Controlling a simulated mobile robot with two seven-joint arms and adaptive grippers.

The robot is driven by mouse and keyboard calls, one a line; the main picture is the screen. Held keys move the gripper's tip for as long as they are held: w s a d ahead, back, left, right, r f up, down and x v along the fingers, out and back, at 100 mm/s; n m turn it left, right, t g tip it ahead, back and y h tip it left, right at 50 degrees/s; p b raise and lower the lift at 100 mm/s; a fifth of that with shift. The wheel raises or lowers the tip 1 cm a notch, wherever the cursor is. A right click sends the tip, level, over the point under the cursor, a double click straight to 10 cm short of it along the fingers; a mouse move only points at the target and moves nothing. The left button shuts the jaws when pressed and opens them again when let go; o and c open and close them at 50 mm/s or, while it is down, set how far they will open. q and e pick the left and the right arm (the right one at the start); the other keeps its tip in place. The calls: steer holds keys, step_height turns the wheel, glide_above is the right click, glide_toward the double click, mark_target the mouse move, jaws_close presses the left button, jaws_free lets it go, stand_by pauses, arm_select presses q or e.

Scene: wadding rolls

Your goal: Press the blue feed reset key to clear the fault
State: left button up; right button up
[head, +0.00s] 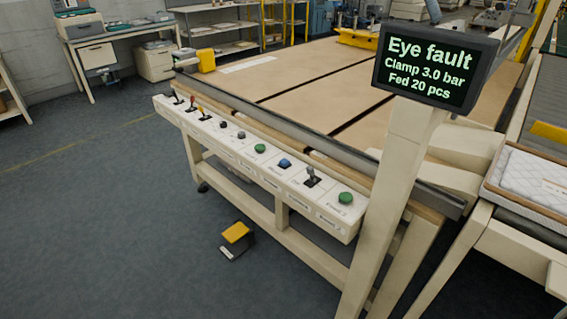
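The blue key (284,163) sits on the sloping cream control panel (246,168) along the front edge of the large table. A green button (260,148) is to its left, and a black lever switch (312,177) and another green button (345,198) are to its right. The panel labels are too small to read surely. The display (436,68) on a post reads "Eye fault", "Clamp 3.0 bar", "Fed 20 pcs". Neither of my grippers shows in the head view.
The post (393,190) stands at the panel's right end. A yellow-topped foot pedal (236,233) lies on the floor below the panel. The grey floor (100,210) to the left is clear. A quilted white pad (530,180) lies on the right-hand table.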

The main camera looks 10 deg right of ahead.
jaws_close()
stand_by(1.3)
